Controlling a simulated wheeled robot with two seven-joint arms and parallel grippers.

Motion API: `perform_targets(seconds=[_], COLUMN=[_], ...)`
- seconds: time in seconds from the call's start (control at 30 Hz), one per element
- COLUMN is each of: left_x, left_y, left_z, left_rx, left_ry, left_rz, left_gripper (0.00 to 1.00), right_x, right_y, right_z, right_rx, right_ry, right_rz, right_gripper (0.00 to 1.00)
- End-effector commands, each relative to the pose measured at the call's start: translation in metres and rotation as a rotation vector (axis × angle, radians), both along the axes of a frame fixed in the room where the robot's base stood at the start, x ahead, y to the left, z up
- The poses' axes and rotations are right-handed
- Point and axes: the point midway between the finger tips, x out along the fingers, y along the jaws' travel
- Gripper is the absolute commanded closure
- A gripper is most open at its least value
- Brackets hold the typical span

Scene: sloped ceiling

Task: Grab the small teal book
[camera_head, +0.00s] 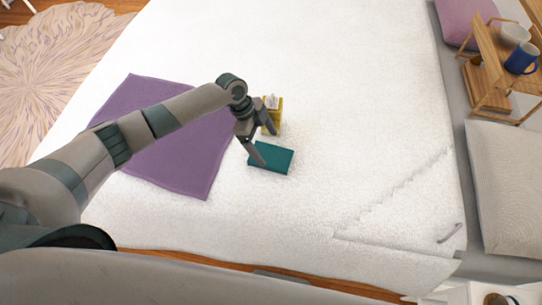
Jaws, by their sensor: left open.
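The small teal book (275,160) lies flat on the white bed cover (330,80), near the middle of the view. My left gripper (263,147) is open and sits over the book's upper left side. One finger reaches down at the book's left end and the other is beyond it, near a yellow box. I cannot tell whether a finger touches the book. My right gripper is not in view.
A yellow box (277,115) with a white top stands just behind the book. A purple cloth (185,165) lies to the left. A wooden stand (488,75) with a blue mug (521,58) and a grey pillow (505,180) are on the right. The bed right of the book is clear.

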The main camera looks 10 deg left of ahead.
Motion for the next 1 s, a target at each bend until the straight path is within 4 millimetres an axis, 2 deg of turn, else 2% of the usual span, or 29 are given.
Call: perform_targets(seconds=[0.37,0.6,0.8,1.0], left_x=[-0.002,-0.009,-0.009,-0.009], left_y=[-0.001,-0.005,-0.012,-0.013], left_z=[-0.004,-0.028,-0.047,-0.051], left_rx=[0.000,0.001,0.000,0.000], left_ry=[0.002,0.003,0.001,0.000], left_rz=[0.001,0.001,0.001,0.001], left_gripper=[0.12,0.12,0.12,0.12], right_x=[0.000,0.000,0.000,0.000], right_y=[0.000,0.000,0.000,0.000], right_z=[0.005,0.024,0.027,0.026], right_rx=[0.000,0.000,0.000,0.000], right_ry=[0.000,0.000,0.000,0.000], right_rz=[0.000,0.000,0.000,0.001], right_gripper=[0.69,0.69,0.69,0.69])
